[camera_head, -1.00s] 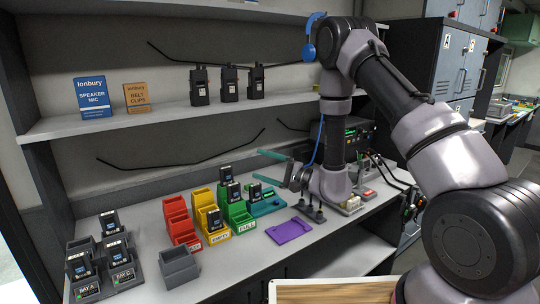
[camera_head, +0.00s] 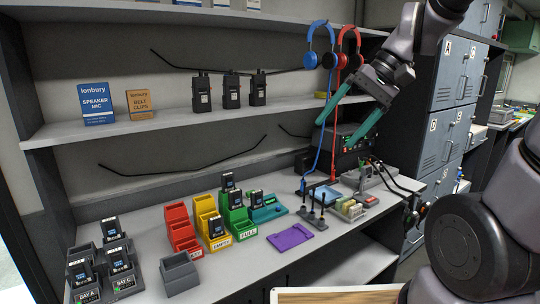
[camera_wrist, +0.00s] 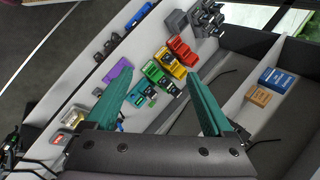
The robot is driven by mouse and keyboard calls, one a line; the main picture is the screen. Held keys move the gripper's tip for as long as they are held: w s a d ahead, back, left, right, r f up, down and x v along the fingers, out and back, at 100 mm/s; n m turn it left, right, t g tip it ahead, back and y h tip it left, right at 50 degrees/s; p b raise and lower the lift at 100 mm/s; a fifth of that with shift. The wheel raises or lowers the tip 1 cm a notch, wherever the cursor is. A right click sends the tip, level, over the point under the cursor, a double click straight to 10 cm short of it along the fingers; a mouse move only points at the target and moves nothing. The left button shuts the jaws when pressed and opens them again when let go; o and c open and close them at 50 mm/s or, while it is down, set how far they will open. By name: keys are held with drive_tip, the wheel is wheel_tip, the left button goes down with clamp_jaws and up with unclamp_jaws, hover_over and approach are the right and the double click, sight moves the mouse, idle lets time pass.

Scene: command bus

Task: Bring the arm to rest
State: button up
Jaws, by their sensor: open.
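My gripper (camera_head: 346,121) is raised at the right of the shelving, in front of the upper shelf's right end. Its two teal fingers are spread wide with nothing between them. In the wrist view my gripper (camera_wrist: 160,108) also shows open and empty, with the counter and its bins beyond the fingers. My arm comes down from the top right of the head view. The gripper appears close to the hanging blue headset (camera_head: 311,58) and red headset (camera_head: 349,52); I cannot tell the exact gap.
Red (camera_head: 181,228), yellow (camera_head: 205,212) and green (camera_head: 238,222) bins stand on the counter (camera_head: 226,278), beside grey holders (camera_head: 180,272) and a purple tray (camera_head: 290,237). Radios (camera_head: 231,92) stand on the shelf. Lockers (camera_head: 437,105) are at right. The counter's front edge is mostly clear.

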drive_tip(key=d+r+m+t+h, duration=0.1)
drive_tip(key=d+r+t+h, duration=0.1)
drive_tip(key=d, duration=0.3)
drive_tip(key=s+d+r+m+t+h, duration=0.1)
drive_tip(key=d+r+t+h, duration=0.2)
drive_tip(key=d+t, duration=0.1)
drive_tip(key=shift+s+d+r+m, duration=0.2)
drive_tip(key=shift+d+m, duration=0.1)
drive_tip(key=shift+d, duration=0.3)
idle(0.4)
